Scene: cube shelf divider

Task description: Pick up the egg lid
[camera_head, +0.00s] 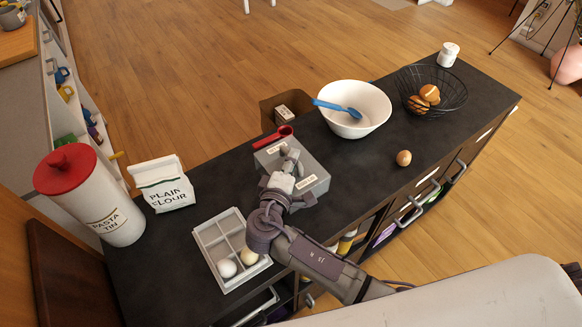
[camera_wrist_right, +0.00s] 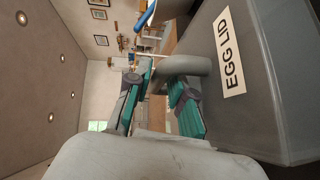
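The egg lid (camera_head: 312,167) is a grey box-shaped cover with pale labels, lying on the dark counter. In the right wrist view the lid (camera_wrist_right: 285,60) fills the right side, with its "EGG LID" label readable. Its rounded grey handle (camera_wrist_right: 188,66) shows near the fingers. My right gripper (camera_head: 290,157) is over the middle of the lid, at the handle. In the wrist view its teal-padded fingers (camera_wrist_right: 157,95) are apart, with the handle's end at the gap; contact cannot be told. My left gripper is not in view.
A divided grey tray (camera_head: 205,240) with two eggs is left of the lid. A red spoon (camera_head: 272,138) lies just behind the lid. A white bowl (camera_head: 350,96) with a blue spoon, a wire basket (camera_head: 440,97) of eggs and a loose egg (camera_head: 404,158) are to the right.

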